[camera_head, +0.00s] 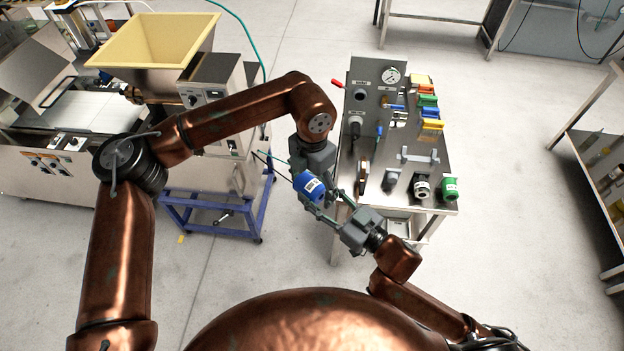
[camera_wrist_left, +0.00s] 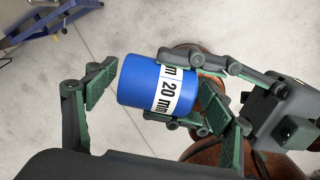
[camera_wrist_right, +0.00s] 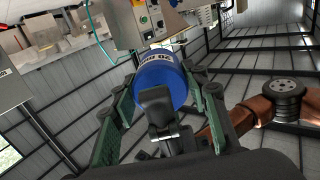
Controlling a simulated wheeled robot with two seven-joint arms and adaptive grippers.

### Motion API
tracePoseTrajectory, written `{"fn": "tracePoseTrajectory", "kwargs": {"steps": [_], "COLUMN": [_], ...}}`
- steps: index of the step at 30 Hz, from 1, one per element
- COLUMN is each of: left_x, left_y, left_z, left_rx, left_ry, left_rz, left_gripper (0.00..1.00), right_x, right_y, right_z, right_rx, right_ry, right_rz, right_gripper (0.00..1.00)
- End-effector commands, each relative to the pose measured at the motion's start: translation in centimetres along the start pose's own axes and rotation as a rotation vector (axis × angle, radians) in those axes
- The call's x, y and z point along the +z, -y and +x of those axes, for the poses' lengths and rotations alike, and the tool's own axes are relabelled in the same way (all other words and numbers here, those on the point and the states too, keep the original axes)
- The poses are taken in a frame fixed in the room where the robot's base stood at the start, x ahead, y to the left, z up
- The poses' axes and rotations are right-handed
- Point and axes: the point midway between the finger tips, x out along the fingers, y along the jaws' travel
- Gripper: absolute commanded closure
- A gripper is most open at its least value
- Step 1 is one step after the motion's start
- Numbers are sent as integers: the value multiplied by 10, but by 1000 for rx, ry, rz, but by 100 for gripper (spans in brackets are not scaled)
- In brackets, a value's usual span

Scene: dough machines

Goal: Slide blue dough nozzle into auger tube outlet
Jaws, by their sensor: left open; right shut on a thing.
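The blue dough nozzle (camera_head: 309,186), a short cylinder with a white "20 mm" label, is held in the air between my two grippers. It also shows in the left wrist view (camera_wrist_left: 140,82) and the right wrist view (camera_wrist_right: 160,78). My right gripper (camera_head: 323,198) is shut on the nozzle, its fingers along opposite sides. My left gripper (camera_wrist_left: 154,80) is open around the nozzle, with a clear gap between its left finger and the nozzle. The dough machine with a yellow hopper (camera_head: 155,42) stands at the upper left. I cannot make out its auger tube outlet.
A metal bench (camera_head: 440,170) with a gauge panel (camera_head: 372,100) and coloured parts stands right of my grippers. A black nozzle (camera_head: 421,187) and a green nozzle (camera_head: 450,188) sit on it. A blue wheeled frame (camera_head: 215,208) supports the machine. Open floor lies between frame and bench.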

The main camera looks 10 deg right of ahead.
Motion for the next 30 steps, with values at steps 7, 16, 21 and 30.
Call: {"fn": "tracePoseTrajectory", "kwargs": {"steps": [7,16,21,30], "left_x": [0,0,0,0], "left_y": [0,0,1,3], "left_z": [2,1,1,1], "left_rx": [-1,-1,-2,-6], "left_ry": [0,0,0,0], "left_rz": [0,0,1,5], "left_gripper": [25,43,54,73], "right_x": [-1,-1,-1,-1], "right_y": [0,0,0,0], "right_z": [0,0,0,0], "right_rx": [0,0,0,-1], "right_ry": [-1,-1,-2,-3], "right_rz": [-1,-1,-1,-1], "right_gripper": [88,88,88,57]}}
